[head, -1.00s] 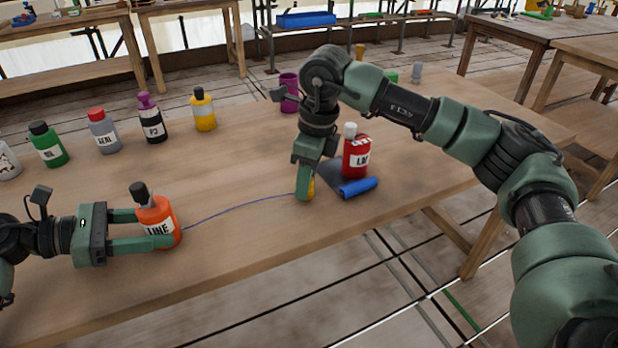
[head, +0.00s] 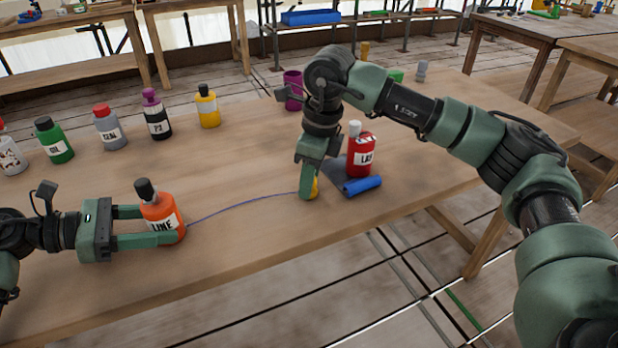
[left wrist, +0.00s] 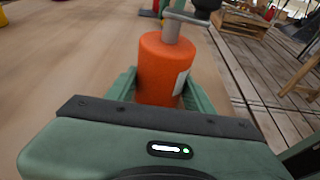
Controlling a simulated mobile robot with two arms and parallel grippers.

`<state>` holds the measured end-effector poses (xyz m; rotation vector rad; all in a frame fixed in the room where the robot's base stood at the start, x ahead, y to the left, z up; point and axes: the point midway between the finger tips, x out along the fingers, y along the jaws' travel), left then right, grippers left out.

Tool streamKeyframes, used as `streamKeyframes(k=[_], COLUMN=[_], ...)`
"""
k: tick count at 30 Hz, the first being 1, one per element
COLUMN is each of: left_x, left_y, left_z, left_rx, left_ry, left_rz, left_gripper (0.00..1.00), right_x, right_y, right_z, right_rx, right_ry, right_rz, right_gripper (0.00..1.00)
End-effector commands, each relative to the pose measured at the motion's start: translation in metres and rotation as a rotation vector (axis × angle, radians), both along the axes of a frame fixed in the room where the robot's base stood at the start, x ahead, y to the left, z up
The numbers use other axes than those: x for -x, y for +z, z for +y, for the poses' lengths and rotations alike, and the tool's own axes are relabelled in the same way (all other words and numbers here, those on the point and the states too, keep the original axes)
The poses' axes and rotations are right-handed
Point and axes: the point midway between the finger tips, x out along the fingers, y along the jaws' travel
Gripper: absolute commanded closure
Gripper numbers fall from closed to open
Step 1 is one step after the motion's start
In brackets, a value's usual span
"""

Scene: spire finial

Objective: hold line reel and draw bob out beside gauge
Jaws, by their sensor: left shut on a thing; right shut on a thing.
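The line reel (head: 163,212) is an orange bottle-shaped body with a dark knob and a white "LINE" label, upright on the near left of the table. My left gripper (head: 157,226) is shut around it; in the left wrist view the orange reel (left wrist: 162,62) sits between both fingers. A thin blue line (head: 245,203) runs from the reel to my right gripper (head: 311,188). That gripper points down at the tabletop, shut on a small yellow thing (head: 315,187), apparently the bob, mostly hidden by the fingers. I cannot tell for sure which thing is the gauge.
A blue roll (head: 362,186) at a grey mat (head: 334,172) and a red bottle (head: 361,157) stand just right of my right gripper. Several labelled bottles, including a yellow one (head: 208,108), and a purple cup (head: 293,88) line the back. The middle of the table (head: 225,165) is clear.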

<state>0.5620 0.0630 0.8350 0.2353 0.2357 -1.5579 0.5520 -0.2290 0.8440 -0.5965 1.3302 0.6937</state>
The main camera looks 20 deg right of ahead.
Motion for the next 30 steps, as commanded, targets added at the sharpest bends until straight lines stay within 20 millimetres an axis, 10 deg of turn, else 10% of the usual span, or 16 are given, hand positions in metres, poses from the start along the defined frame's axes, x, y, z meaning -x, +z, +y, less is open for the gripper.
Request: streamKeyframes(k=[14, 15, 17, 30], left_x=[0.0000, 0.0000, 0.0000, 0.0000], left_y=[-0.0002, -0.0002, -0.0002, -0.0001], left_z=[0.0000, 0.0000, 0.0000, 0.0000], left_rx=[0.000, 0.000, 0.000, 0.000], left_ry=[0.000, 0.000, 0.000, 0.000], left_rz=[0.000, 0.000, 0.000, 0.000], left_gripper=[0.71, 0.71, 0.71, 0.71], right_x=[0.0000, 0.0000, 0.0000, 0.0001], right_y=[-0.0037, -0.0037, -0.0036, 0.0049], right_z=[-0.0003, -0.0003, -0.0003, -0.0009], right_rx=[0.000, 0.000, 0.000, -0.001], right_ry=[0.000, 0.000, 0.000, 0.000], right_rz=[0.000, 0.000, 0.000, -0.002], right_gripper=[1.00, 0.61, 0.44, 0.44])
